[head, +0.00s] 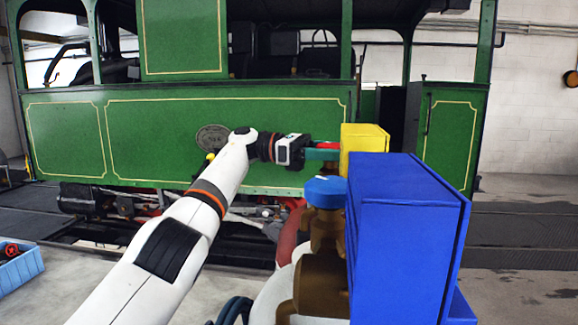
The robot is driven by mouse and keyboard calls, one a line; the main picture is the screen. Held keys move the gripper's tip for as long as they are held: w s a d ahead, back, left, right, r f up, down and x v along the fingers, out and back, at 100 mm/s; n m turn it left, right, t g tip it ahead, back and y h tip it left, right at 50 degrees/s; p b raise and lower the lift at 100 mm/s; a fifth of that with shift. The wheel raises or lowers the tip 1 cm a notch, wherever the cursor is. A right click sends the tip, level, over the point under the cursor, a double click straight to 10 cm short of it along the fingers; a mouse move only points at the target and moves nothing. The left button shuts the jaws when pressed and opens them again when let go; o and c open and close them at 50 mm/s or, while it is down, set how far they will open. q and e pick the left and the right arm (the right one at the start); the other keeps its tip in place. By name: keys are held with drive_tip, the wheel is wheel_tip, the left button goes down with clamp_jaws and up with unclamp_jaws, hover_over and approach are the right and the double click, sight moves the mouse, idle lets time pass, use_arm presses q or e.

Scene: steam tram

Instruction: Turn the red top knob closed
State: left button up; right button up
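The red knob (327,145) shows only as a small red patch in the head view, beside the yellow block (365,138). My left gripper (322,153) reaches in from the left at the knob. Its teal finger covers most of the knob. I cannot tell whether the fingers are closed on it or only around it. A blue knob (325,190) sits lower and nearer, on top of a brown valve body (322,280). My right gripper is not in view.
A large blue box (405,240) stands right of the valve and blocks the view behind it. A green tram (220,140) fills the background. A light blue crate (20,264) with a red wheel (12,250) is at the far left.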

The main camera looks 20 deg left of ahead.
use_arm(q)
drive_tip(key=shift+f+n+t, duration=0.1)
drive_tip(key=shift+n+t, duration=0.5)
drive_tip(key=shift+t, duration=0.4)
